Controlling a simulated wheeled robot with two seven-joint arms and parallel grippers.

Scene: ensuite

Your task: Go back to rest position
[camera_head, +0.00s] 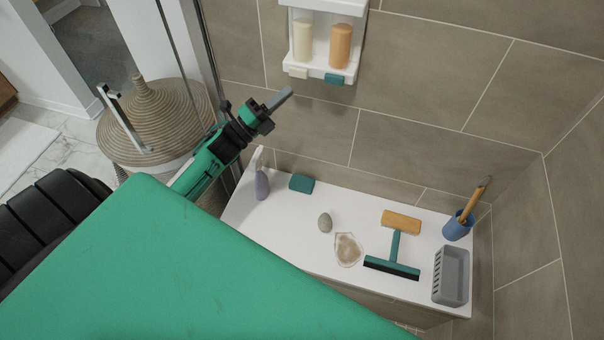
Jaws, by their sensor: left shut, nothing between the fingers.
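My left gripper (287,97) is in the upper middle of the head view, at the end of a green and black forearm. Its fingers are together, with nothing between them, and they point up and to the right. It hangs in front of the tiled wall, left of and below the white wall shelf (321,65). It is apart from the shelf and above the white ledge (286,232). My right gripper is not in view. A large green part of my own body hides the lower left of the view.
The ledge holds a purple bottle (262,186), a teal block (302,183), a stone (325,223), a squeegee (394,258), a grey basket (451,276) and a blue cup (458,226). Two bottles stand on the wall shelf. A woven basket (150,120) is at left, near a glass door edge.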

